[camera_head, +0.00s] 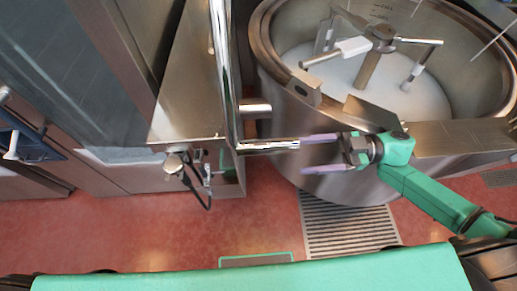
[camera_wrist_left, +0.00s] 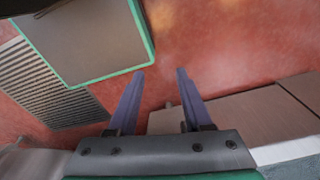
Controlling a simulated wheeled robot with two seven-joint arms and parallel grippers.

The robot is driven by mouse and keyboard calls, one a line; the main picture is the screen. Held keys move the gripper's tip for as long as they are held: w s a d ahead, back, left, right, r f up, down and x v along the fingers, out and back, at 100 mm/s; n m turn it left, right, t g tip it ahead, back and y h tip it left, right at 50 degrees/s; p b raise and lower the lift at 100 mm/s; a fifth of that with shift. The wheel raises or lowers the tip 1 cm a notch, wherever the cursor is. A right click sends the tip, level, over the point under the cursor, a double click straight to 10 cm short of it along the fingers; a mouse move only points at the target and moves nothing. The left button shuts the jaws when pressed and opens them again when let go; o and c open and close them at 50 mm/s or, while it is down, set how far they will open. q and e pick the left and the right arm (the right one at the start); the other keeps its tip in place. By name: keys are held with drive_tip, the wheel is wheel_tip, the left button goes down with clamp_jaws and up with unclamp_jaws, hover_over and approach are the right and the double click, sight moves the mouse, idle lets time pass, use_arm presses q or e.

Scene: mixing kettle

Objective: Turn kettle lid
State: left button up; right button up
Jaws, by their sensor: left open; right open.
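The big steel kettle (camera_head: 345,187) stands at the upper right in the head view, its top open. White contents (camera_head: 335,82) and a mixing arm (camera_head: 372,65) show inside. I cannot tell for certain which part is its lid; a flat metal plate (camera_head: 465,138) lies across the front right rim. My right gripper (camera_head: 303,156) is open in front of the kettle, its upper finger overlapping the end of a chrome bar (camera_head: 268,146); I cannot tell if they touch. My left gripper (camera_wrist_left: 160,73) is open and empty above the floor in the left wrist view, outside the head view.
A tall chrome tube (camera_head: 222,65) and a steel cabinet (camera_head: 190,100) stand left of the kettle. A floor grate (camera_head: 348,228) lies below it in the red floor (camera_head: 130,235). Open floor shows at the lower left.

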drive_tip(key=w+a+f+p, duration=0.1)
drive_tip(key=a+p, duration=0.1)
drive_tip(key=a, duration=0.6)
drive_tip(key=shift+w+a+f, duration=0.25)
drive_tip(key=shift+f, duration=0.15)
drive_tip(key=shift+d, duration=0.15)
drive_tip(key=c, duration=0.9)
clamp_jaws()
use_arm(q)
drive_tip(key=shift+w+a+r, duration=0.25)
drive_tip(key=shift+w+a, duration=0.1)
drive_tip(key=shift+w, duration=0.15)
drive_tip(key=shift+w+a+r, duration=0.25)
drive_tip(key=shift+w+a, duration=0.1)
drive_tip(key=shift+w, duration=0.1)
